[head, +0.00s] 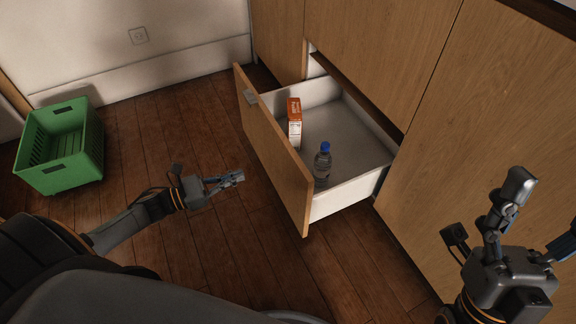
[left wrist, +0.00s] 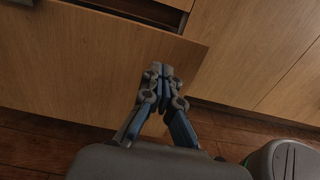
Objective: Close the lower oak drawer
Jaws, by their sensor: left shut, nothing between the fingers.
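The lower oak drawer (head: 275,155) is pulled well out of the cabinet in the head view, with its light inner tray showing. An orange and white carton (head: 294,122) and a bottle with a blue cap (head: 322,164) stand inside. My left gripper (head: 238,177) is shut and empty, in front of the drawer front and apart from it. In the left wrist view its closed fingertips (left wrist: 158,72) point at the oak front (left wrist: 100,62). My right gripper (head: 545,212) is open beside the cabinet at right.
A green crate (head: 62,150) stands on the wooden floor at the left. Oak cabinet fronts (head: 385,50) rise above and beside the drawer. The floor (head: 175,125) between crate and drawer is clear.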

